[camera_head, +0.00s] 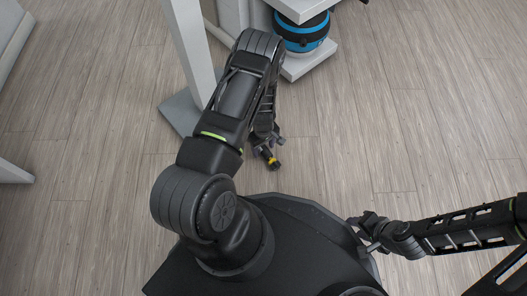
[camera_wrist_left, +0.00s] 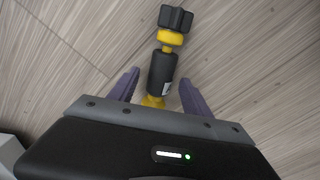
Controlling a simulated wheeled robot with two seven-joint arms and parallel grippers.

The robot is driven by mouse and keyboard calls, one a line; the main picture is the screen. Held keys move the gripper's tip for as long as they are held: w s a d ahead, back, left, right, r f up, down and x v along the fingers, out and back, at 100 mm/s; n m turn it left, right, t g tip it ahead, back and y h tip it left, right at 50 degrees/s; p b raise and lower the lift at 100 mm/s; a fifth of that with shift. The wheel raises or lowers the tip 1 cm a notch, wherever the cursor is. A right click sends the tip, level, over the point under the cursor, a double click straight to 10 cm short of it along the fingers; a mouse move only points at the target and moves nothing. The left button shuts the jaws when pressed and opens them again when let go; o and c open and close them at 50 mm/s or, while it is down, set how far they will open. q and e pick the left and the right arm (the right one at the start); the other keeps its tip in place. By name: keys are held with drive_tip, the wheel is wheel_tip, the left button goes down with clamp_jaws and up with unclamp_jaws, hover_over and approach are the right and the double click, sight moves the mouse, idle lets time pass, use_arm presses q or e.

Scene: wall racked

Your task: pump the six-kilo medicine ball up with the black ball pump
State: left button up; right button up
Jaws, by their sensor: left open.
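A black and blue ball (camera_head: 303,35) sits on a low shelf at the top of the head view; no weight mark is readable. A black tool with yellow parts and a knobbed black end, apparently the ball pump (camera_wrist_left: 162,75), lies between the fingers of my left gripper (camera_wrist_left: 157,92) in the left wrist view. Gaps show on both sides of it, and the fingers are open. In the head view only a small yellow bit of the pump (camera_head: 273,162) shows by my left gripper (camera_head: 266,150). My right gripper (camera_head: 366,231) is at the lower right, apart from both; its jaws are unclear.
A pale rack (camera_head: 306,62) holds the ball, with a shelf board above it. A grey-white upright (camera_head: 190,45) with a flat foot (camera_head: 182,110) stands left of my left arm. Wooden floor (camera_head: 420,110) is clear to the right.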

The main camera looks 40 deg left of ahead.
use_arm(q)
drive_tip(key=shift+c, duration=0.5)
clamp_jaws()
idle(0.5)
